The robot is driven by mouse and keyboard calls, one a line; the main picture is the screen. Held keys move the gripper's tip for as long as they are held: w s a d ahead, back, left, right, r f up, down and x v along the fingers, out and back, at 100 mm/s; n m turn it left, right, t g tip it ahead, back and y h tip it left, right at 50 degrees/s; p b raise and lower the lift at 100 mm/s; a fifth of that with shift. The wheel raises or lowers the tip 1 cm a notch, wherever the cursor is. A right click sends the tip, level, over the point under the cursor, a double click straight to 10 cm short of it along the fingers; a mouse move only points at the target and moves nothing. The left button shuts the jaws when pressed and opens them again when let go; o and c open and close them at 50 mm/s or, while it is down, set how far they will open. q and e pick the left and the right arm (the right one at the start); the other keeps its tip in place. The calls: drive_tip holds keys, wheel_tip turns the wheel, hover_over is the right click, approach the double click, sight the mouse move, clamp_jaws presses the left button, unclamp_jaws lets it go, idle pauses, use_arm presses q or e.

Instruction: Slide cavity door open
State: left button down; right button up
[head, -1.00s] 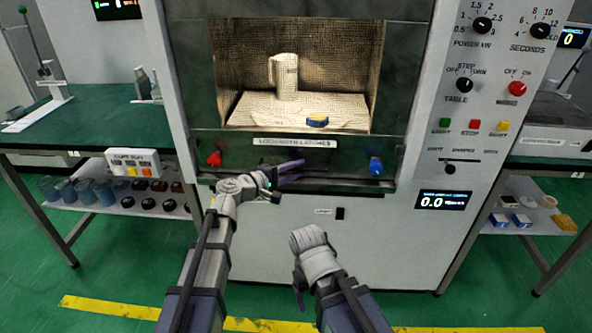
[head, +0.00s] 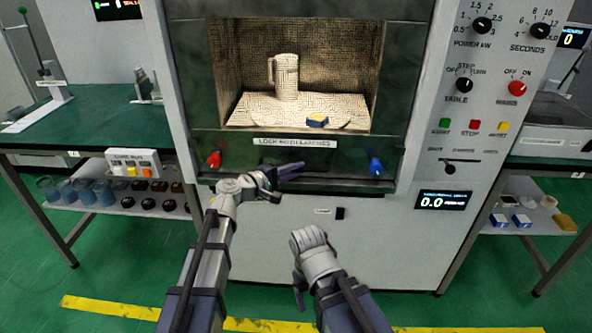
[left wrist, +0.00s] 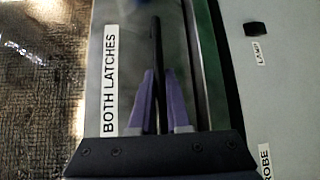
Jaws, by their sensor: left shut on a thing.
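The cavity door (head: 225,145) is the dark framed panel on the front of the microwave cabinet, with a window and a label about locking both latches. A red latch knob (head: 214,159) is at its lower left and a blue one (head: 376,166) at its lower right. My left gripper (head: 292,171) is at the door's lower edge, shut on the dark handle bar (left wrist: 156,50). In the left wrist view the purple fingers (left wrist: 158,105) stand on either side of that bar.
Inside the cavity are a pale mug (head: 286,78) and a small blue-and-yellow block (head: 317,121). The control panel (head: 485,100) stands on the right. The floor in front is clear.

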sight(296, 20)
use_arm(q)
drive_tip(key=shift+r, duration=0.15)
idle(0.5)
wheel_tip(296, 20, up, 40)
drive_tip(key=p, duration=4)
drive_tip(key=c, duration=0.9)
unclamp_jaws()
drive_tip(key=shift+p+v, duration=0.65)
drive_tip(key=shift+v, duration=3.3)
